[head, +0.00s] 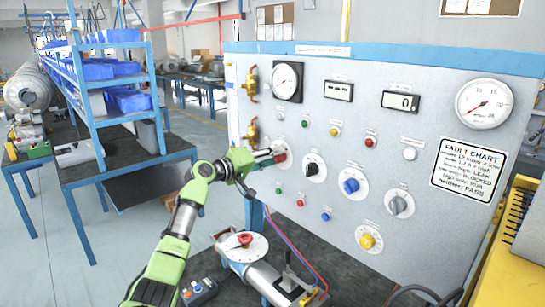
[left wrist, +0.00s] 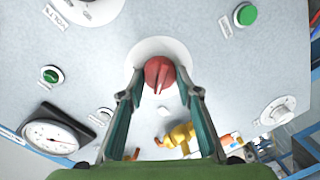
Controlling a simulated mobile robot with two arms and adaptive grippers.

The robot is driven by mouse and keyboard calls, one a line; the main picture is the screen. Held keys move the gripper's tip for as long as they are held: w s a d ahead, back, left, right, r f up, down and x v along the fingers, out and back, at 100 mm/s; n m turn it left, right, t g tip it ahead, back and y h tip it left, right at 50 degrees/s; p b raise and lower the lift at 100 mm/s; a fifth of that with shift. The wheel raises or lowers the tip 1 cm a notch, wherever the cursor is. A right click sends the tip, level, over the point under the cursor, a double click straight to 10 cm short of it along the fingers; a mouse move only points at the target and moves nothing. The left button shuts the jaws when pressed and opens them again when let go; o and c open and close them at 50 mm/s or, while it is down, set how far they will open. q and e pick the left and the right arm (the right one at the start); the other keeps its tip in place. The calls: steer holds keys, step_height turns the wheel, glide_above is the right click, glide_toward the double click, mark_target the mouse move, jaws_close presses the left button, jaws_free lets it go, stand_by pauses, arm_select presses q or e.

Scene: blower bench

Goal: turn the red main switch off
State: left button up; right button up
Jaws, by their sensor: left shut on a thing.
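The red main switch (head: 281,155) is a round red knob on a pale disc, at the left of the grey panel (head: 400,155). In the left wrist view the red knob (left wrist: 160,75) shows a raised ridge that runs nearly up and down in the picture. My left gripper (head: 270,157) is at the panel with its fingers around the knob, one on each side. The fingertips partly hide the knob in the head view. My right gripper does not show.
A black knob (head: 313,168) and a blue knob (head: 352,185) sit right of the switch. Brass valves (head: 251,84) are at the panel's left edge. A blower unit with a red handle (head: 245,239) stands on the bench below. Blue shelving (head: 110,90) is at the left.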

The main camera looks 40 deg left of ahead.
arm_select(q)
steer(key=shift+n, duration=0.6)
steer(key=o, duration=1.1)
steer(key=shift+s+a, duration=0.1)
steer(key=shift+s, duration=0.4)
steer(key=s+a+r, duration=0.1)
steer(key=s, duration=1)
steer(key=shift+r, duration=0.1)
